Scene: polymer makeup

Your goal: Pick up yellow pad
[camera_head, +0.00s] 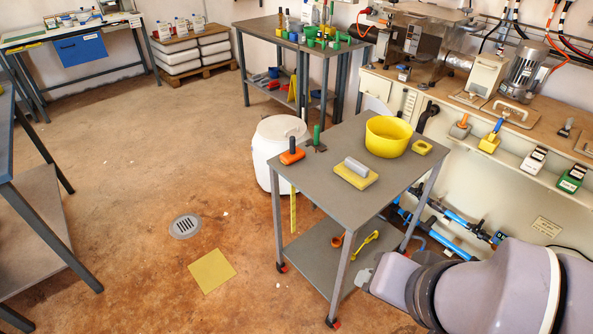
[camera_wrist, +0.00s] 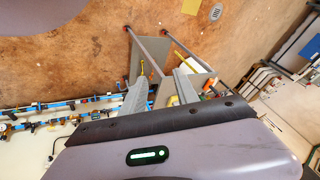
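A flat, square yellow pad (camera_head: 212,270) lies on the brown floor left of the grey cart. It also shows at the top edge of the wrist view (camera_wrist: 191,6). Another yellow pad (camera_head: 352,175) with a grey cylinder on it sits on the cart's top. My gripper (camera_wrist: 161,84) shows two grey fingers apart with nothing held between them. In the head view the arm comes in from the lower right, beside the cart and well away from the floor pad.
The grey cart (camera_head: 330,200) carries a yellow bowl (camera_head: 388,138) and stands between my arm and the floor pad. A white barrel (camera_head: 279,150) stands behind it. A round drain (camera_head: 185,226) is near the floor pad. Open floor lies left of the cart.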

